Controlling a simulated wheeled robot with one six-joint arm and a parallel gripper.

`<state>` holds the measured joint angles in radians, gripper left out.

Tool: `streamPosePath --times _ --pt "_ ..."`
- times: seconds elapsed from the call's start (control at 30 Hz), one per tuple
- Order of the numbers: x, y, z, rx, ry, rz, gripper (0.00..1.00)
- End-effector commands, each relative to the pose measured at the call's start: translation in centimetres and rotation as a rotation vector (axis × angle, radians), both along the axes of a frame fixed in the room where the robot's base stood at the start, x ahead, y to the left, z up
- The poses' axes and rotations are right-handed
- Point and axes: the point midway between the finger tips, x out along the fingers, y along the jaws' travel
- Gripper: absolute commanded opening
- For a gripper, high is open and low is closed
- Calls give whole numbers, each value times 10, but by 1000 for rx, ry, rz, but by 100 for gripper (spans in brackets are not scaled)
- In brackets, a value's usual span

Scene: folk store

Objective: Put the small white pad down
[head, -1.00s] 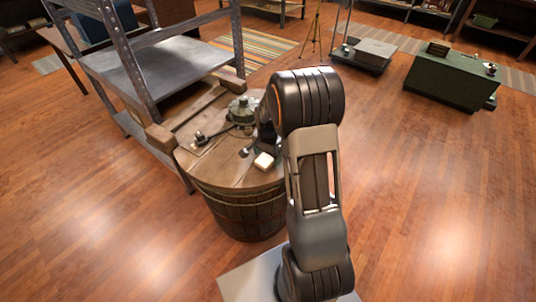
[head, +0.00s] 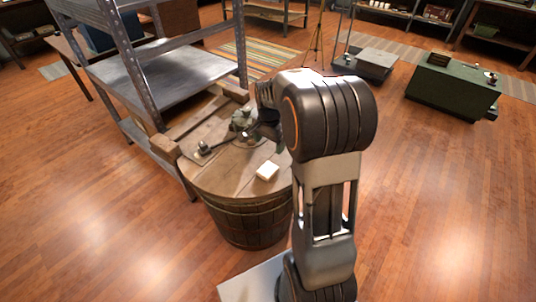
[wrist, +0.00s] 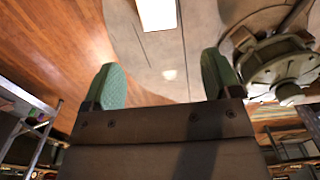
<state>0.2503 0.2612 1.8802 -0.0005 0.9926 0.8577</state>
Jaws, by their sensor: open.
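The small white pad (head: 267,170) lies flat on the wooden barrel top (head: 215,178), near its front right edge. It also shows in the wrist view (wrist: 157,13), cut off by the top edge of the picture. My gripper (wrist: 160,82) is open, with its two green fingertips apart and nothing between them. The pad lies beyond the fingertips and clear of them. In the head view my arm hides most of the gripper, which is over the back right of the barrel top.
A green metal device (head: 242,120) with a dark handle stands on the barrel top, close to the right finger in the wrist view (wrist: 285,65). A small dark item (head: 204,148) sits at the left. A metal shelf (head: 160,75) stands behind the barrel.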

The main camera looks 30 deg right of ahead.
Motion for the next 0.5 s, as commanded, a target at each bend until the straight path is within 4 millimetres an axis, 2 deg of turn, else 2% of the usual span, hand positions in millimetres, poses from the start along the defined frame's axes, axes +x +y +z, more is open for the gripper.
streamPosePath --times 0.13,0.23,0.4,0.5 --pt "-28 29 30 -17 -52 210 84" --pt "-59 52 46 -37 -98 421 84" --pt "-110 83 57 -79 -163 753 84" --pt "-134 94 58 -104 -191 903 84"
